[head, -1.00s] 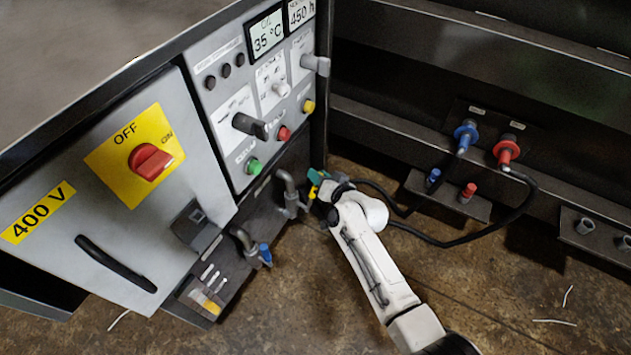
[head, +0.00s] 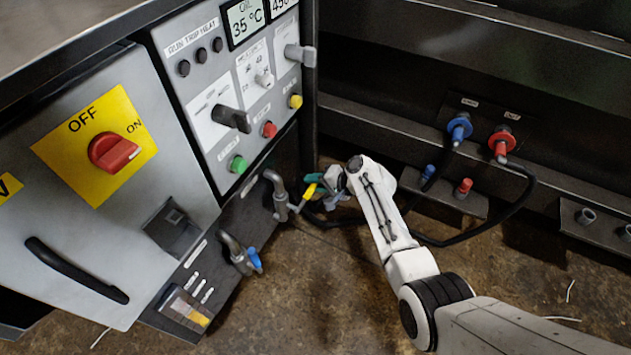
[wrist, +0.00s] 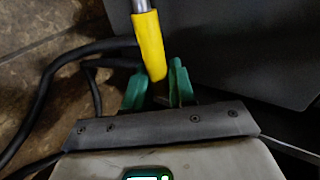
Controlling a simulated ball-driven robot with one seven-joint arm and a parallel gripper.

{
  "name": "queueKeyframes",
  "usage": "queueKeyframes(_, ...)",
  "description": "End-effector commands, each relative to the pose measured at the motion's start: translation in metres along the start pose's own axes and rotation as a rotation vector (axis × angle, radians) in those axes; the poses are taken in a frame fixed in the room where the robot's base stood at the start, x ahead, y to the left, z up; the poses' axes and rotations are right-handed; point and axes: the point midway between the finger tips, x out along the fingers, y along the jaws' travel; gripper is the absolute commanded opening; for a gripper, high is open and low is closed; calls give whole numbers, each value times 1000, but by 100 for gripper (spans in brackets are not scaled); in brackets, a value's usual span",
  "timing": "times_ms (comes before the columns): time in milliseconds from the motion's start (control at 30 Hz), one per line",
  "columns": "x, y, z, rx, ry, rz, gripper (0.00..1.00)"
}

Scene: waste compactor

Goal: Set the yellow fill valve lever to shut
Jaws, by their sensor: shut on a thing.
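The yellow fill valve lever (head: 308,193) sits on the grey pipe valve (head: 281,201) low on the machine's dark lower panel. It slants up and right from the valve, away from the pipe. My gripper (head: 322,187) is at the lever's outer end, with green fingers. In the wrist view the yellow lever (wrist: 149,45) comes down from the top, and its tip lies between the green fingertips (wrist: 157,85), which are shut on it. The valve body is mostly out of the wrist view. No shut or open marking for this lever is readable.
A second pipe valve with a blue lever (head: 254,259) stands to the left. Buttons and a red switch (head: 114,153) are above. Black hoses (head: 430,240) run behind my arm to blue and red couplings. Brown floor (head: 300,300) is free in front.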

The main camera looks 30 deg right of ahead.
Motion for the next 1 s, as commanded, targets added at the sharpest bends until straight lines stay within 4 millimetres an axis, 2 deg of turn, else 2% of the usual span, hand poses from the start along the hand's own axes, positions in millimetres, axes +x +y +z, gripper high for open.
queueKeyframes(667,4,6,1,59,-36,2,0)
queueKeyframes(700,4,6,1,59,-36,2,26)
queueKeyframes(867,4,6,1,59,-37,2,41)
queueKeyframes(1000,4,6,1,58,-37,2,42)
